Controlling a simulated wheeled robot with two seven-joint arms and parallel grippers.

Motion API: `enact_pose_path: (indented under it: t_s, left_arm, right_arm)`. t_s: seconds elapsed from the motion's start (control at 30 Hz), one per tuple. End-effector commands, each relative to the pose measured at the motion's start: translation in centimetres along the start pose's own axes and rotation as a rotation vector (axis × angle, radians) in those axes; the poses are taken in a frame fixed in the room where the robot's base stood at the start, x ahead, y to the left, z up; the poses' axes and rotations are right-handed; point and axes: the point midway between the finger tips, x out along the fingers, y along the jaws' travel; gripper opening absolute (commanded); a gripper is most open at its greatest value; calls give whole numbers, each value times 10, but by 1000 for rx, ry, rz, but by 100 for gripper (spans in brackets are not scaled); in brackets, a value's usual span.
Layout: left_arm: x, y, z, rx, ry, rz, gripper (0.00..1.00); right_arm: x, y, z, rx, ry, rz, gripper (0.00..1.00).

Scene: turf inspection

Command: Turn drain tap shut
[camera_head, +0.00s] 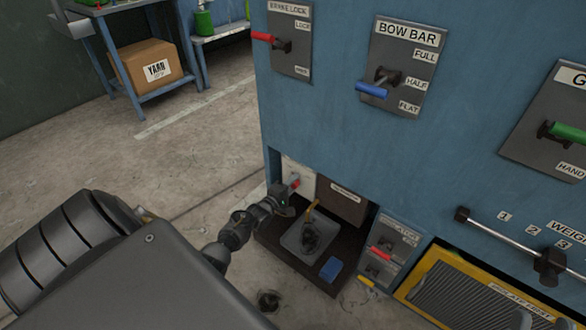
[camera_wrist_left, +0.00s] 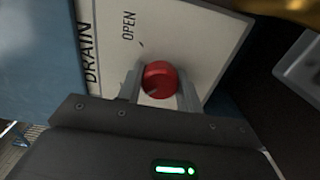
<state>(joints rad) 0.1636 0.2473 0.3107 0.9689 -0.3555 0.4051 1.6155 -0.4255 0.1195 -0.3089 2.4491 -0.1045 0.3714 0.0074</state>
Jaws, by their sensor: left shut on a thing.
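The drain tap is a small red knob (camera_head: 295,181) on a pale plate (camera_head: 303,172) in a low recess of the blue machine. In the left wrist view the red knob (camera_wrist_left: 160,80) sits in front of a plate lettered DRAIN and OPEN (camera_wrist_left: 205,40). My left gripper (camera_wrist_left: 160,88) is shut on the knob, one finger on each side of it. In the head view my left gripper (camera_head: 286,192) reaches into the recess from the left. The knob's pointer and any lettering below are hidden by the gripper. My right gripper is not in view.
Right of the tap, in the recess, are a grey tray (camera_head: 297,246) with dark stuff, a brass spout (camera_head: 312,210) and a blue block (camera_head: 331,269). The blue machine panel (camera_head: 320,110) with levers rises above. Open concrete floor (camera_head: 190,160) lies left.

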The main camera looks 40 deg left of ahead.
Motion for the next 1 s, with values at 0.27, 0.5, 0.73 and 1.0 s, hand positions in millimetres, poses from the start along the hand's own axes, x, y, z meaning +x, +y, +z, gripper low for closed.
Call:
enact_pose_path:
  t_s: [0.27, 0.5, 0.73, 1.0]
  left_arm:
    - [0, 0, 0, -20, 0, 0, 13]
    - [0, 0, 0, -19, 0, 0, 13]
    - [0, 0, 0, -18, 0, 0, 57]
    - [-2, 0, 0, -17, 0, 0, 57]
  right_arm:
    - [0, -1, 2, 2, -14, -3, 36]
    - [0, -1, 2, 2, -14, -3, 36]
    - [0, -1, 2, 2, -13, -3, 36]
    - [1, -1, 1, 3, -17, -4, 36]
